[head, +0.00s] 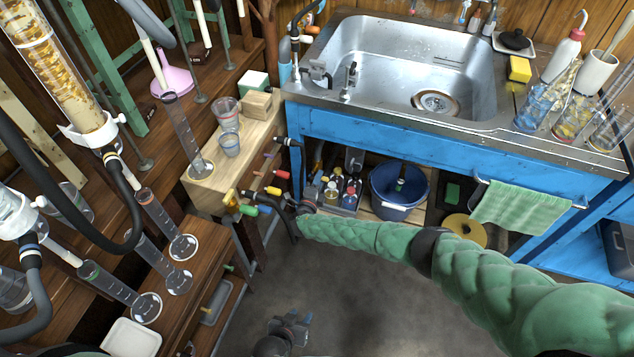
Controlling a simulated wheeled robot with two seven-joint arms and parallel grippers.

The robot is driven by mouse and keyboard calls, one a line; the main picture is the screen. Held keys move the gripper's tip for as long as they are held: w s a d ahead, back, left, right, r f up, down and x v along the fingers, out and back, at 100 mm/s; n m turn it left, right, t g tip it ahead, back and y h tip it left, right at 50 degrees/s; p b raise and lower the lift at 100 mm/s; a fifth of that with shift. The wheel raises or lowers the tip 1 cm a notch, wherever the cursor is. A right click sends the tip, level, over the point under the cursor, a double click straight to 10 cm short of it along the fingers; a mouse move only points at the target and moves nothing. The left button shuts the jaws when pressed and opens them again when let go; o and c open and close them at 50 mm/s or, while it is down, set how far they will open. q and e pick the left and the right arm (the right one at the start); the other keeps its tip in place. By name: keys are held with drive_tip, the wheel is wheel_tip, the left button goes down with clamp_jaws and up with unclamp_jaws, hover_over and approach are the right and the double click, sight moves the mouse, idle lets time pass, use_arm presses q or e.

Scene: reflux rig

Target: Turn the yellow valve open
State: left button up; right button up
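A cluster of small coloured valve handles sits at the right end of the wooden bench beside the sink cabinet. A green handle (248,210) is lower, by brass-coloured fittings (230,199). My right gripper (297,208) is at the end of the green-sleeved arm, just below and right of the yellow handle; it appears apart from it. Its fingers are small and dark, so their opening is unclear. My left gripper (290,325) hangs over the floor at bottom centre, with its fingers apart and empty.
Glass cylinders (182,247) and plastic cups (228,118) stand on the benches at left. A blue bucket (398,188) and bottles are under the sink (400,55). The floor (350,285) is clear.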

drive_tip(key=shift+w+d, duration=0.1)
drive_tip(key=shift+w, duration=0.25)
drive_tip(key=shift+w+b, duration=0.15)
drive_tip(key=shift+b, duration=0.25)
drive_tip(key=shift+c, duration=0.2)
drive_tip(key=c, duration=0.7)
use_arm(q)
drive_tip(key=w+r+t, duration=0.3)
drive_tip(key=w+r, duration=0.3)
drive_tip(key=r, duration=0.1)
drive_tip(key=shift+w+d+h, duration=0.25)
drive_tip(key=shift+d+h, duration=0.05)
drive_tip(key=shift+d, duration=0.1)
use_arm(e)
clamp_jaws()
